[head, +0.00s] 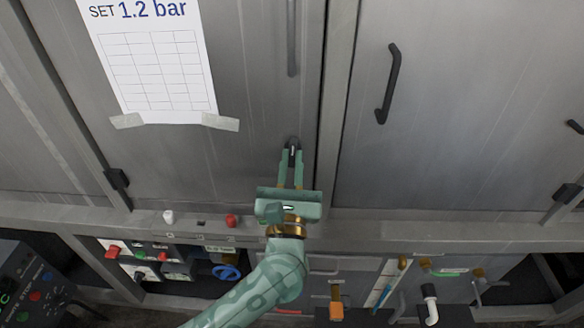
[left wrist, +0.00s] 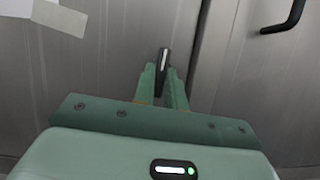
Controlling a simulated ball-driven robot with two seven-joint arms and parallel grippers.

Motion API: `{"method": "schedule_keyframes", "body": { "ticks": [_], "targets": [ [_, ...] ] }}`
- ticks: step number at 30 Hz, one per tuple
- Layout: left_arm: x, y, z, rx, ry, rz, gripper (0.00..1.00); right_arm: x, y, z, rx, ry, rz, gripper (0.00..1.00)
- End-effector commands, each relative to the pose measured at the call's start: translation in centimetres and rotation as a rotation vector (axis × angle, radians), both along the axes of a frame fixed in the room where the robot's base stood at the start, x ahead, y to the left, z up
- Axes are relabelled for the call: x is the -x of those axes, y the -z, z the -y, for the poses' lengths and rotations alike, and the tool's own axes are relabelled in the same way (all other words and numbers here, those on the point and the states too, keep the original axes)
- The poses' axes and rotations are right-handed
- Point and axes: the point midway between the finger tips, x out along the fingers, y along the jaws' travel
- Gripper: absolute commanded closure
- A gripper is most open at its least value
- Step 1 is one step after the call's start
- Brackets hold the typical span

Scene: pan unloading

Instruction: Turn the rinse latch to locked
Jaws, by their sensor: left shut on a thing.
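A small dark latch with a pale stripe (head: 293,145) sits low on the grey cabinet door (head: 245,150), near its right edge. It points roughly straight up in the head view. My left gripper (head: 292,157) reaches up to it with its green fingers shut on it. The left wrist view shows the latch (left wrist: 164,59) standing up between the fingertips (left wrist: 162,74), leaning slightly right. The fingers hide its lower part. I see no readable label or lock mark beside it. My right gripper is not in view.
A paper sheet (head: 150,60) is taped left of the latch. Door handles (head: 388,85) stick out to the right. Below is a ledge with a white knob (head: 168,216) and a red knob (head: 231,220). A blue handwheel (head: 226,272) and several small controls lie lower.

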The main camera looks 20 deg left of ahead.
Motion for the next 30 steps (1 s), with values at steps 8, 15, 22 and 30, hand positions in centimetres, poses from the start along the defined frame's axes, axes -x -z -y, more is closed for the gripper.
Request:
{"method": "schedule_keyframes", "body": {
  "ticks": [8, 15, 22, 30],
  "targets": [
    [-0.03, 0.31, 0.1, 0.068, 0.0, 0.013, 1.0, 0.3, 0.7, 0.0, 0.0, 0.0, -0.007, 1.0],
    [-0.03, 0.21, 0.09, 0.078, 0.0, 0.016, 1.0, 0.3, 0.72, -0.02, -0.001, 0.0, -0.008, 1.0],
    [-0.02, 0.21, 0.08, 0.078, 0.0, 0.016, 0.82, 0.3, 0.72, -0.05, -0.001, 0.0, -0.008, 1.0],
    [-0.03, 0.09, 0.08, 0.076, 0.0, 0.019, 0.65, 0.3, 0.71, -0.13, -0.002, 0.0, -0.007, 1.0]
  ]
}}
